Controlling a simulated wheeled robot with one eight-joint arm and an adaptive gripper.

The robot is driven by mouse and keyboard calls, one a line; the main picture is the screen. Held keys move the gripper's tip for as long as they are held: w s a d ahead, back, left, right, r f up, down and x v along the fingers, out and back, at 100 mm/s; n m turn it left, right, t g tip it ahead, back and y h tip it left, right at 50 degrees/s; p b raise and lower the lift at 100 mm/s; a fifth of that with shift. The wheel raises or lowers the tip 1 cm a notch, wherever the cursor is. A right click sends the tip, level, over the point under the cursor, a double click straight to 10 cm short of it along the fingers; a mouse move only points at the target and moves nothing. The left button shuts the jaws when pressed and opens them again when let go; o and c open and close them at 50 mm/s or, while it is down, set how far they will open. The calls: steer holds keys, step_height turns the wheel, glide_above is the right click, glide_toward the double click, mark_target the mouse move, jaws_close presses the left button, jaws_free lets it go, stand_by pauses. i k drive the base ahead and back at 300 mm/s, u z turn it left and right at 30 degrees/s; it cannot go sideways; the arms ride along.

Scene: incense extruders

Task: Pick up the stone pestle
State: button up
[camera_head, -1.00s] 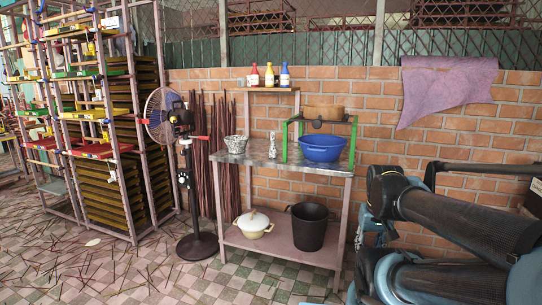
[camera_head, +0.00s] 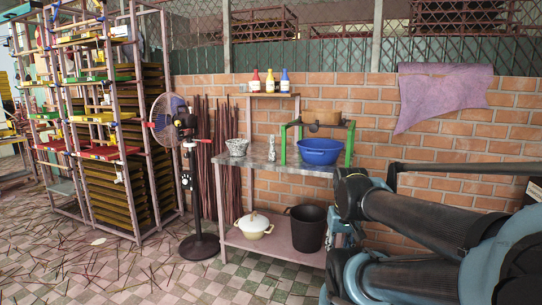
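A small upright grey speckled piece (camera_head: 272,149), which looks like the stone pestle, stands on the metal-topped table (camera_head: 262,164). It is too small to make out in detail. A speckled stone bowl (camera_head: 236,147), like a mortar, stands to its left near the table's left end. A blue basin (camera_head: 319,152) stands to its right. My arm's dark links fill the lower right and overlap the table's right side. My gripper is not in view.
A standing fan (camera_head: 186,172) is left of the table. A white pot (camera_head: 254,226) and a black bucket (camera_head: 305,229) stand on the lower shelf. Three bottles (camera_head: 270,82) stand on a raised shelf behind. Sticks litter the tiled floor (camera_head: 110,270) at left.

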mark_target(272, 154)
steer(key=i, duration=1)
